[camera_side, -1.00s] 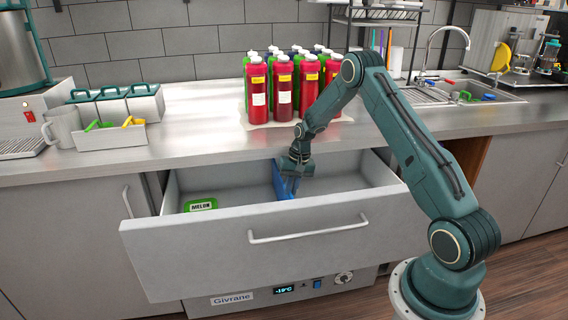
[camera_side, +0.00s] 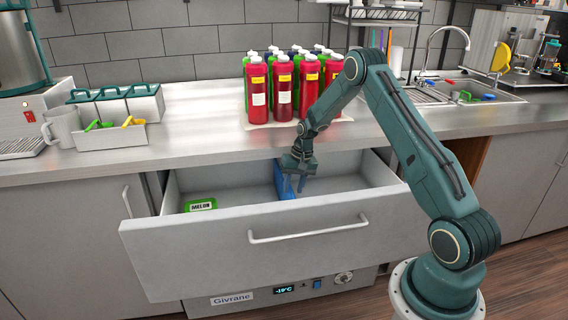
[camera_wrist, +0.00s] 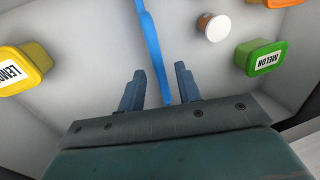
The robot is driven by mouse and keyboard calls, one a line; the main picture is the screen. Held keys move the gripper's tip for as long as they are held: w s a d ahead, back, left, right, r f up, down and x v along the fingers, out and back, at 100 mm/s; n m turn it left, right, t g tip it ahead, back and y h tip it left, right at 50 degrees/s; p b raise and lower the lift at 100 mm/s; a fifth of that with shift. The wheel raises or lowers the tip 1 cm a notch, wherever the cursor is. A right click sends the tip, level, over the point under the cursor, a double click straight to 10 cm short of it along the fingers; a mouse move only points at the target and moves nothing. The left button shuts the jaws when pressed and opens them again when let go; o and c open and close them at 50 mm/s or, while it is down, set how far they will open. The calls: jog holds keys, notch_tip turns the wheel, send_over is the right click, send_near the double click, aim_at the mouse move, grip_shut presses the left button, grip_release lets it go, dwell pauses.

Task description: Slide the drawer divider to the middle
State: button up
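The blue drawer divider (camera_side: 278,180) stands inside the open grey drawer (camera_side: 250,240), crossing it near the middle of its width. My gripper (camera_side: 295,186) is down in the drawer at the divider. In the wrist view the divider (camera_wrist: 149,32) runs from the top edge down between the two fingers of my gripper (camera_wrist: 159,70). The fingers are spread, with a gap visible on each side of the divider, the left gap wider. Whether the divider's lower end touches a finger is unclear.
In the wrist view, a yellow lemon tub (camera_wrist: 25,68) is left of the divider; a green melon tub (camera_wrist: 259,57), a small white-lidded jar (camera_wrist: 213,27) and an orange tub (camera_wrist: 275,3) are right. Red bottles (camera_side: 283,88) stand on the counter behind the drawer.

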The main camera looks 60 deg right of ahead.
notch_tip(320, 180, up, 13)
jog(key=s+d, duration=0.1)
jog(key=s, duration=0.1)
jog(key=shift+d, duration=0.4)
jog(key=s+a+r+n+t+h, duration=0.1)
jog(key=s+a+r+n, duration=0.1)
jog(key=s+a+r, duration=0.5)
jog(key=s+a+r+n+t, duration=0.1)
jog(key=s+a+r+n, duration=0.15)
jog(key=a+r, duration=0.8)
jog(key=s+a+n+t, duration=0.1)
jog(key=s+a+n, duration=0.1)
jog(key=s+a, duration=0.3)
jog(key=s+a+n+t, duration=0.1)
jog(key=s+a, duration=0.3)
jog(key=s, duration=0.8)
jog(key=shift+s+a+r+n+h, duration=0.3)
jog(key=shift+s+a+n, duration=0.1)
jog(key=shift+n, duration=0.35)
